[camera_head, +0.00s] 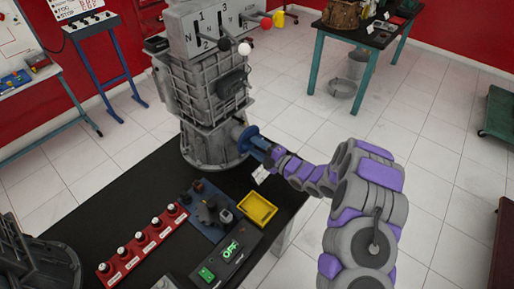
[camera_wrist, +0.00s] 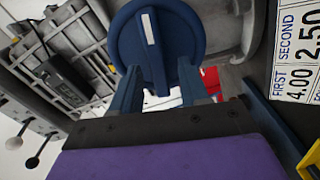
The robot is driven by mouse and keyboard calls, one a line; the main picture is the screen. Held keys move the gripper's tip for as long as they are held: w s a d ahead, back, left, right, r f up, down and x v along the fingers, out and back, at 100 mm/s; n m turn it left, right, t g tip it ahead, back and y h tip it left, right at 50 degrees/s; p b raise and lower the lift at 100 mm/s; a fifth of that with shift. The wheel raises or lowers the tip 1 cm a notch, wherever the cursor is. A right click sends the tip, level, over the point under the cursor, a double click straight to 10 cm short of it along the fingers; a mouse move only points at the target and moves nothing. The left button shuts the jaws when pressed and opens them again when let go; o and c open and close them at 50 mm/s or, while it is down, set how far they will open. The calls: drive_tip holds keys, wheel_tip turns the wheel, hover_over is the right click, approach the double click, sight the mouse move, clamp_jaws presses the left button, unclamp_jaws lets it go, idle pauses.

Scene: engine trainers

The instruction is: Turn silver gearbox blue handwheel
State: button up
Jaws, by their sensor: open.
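The silver gearbox (camera_head: 208,105) stands upright on the black table, with its blue handwheel (camera_head: 247,137) on its right side low down. In the wrist view the handwheel (camera_wrist: 172,38) is a blue disc with a white mark, at top centre. My gripper (camera_head: 262,146) reaches it from the right. In the wrist view my gripper (camera_wrist: 160,82) has its two blue fingers apart, at the handwheel's near edge, with part of the wheel between the tips. I cannot tell whether the fingers touch it.
A red switch strip (camera_head: 143,246), a yellow tray (camera_head: 257,209) and a green-lit control box (camera_head: 227,254) lie on the table (camera_head: 110,207) in front of the gearbox. Shift levers with white and red knobs (camera_head: 266,23) top the gearbox.

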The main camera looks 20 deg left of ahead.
clamp_jaws()
drive_tip(key=shift+s, duration=0.1)
idle(0.4)
drive_tip(key=m+p, duration=0.3)
drive_tip(key=shift+d+r, duration=0.1)
drive_tip(key=shift+r, duration=0.05)
drive_tip(key=m+p, duration=0.3)
drive_tip(key=m, duration=0.3)
drive_tip(key=w+m+p, duration=0.1)
drive_tip(key=m+p, duration=0.2)
drive_tip(key=m, duration=0.2)
drive_tip(key=m+p, duration=0.4)
drive_tip(key=m, duration=0.2)
drive_tip(key=shift+w+d+r+m, duration=0.15)
drive_tip(key=shift+w+d+m, duration=0.15)
drive_tip(key=shift+w, duration=0.05)
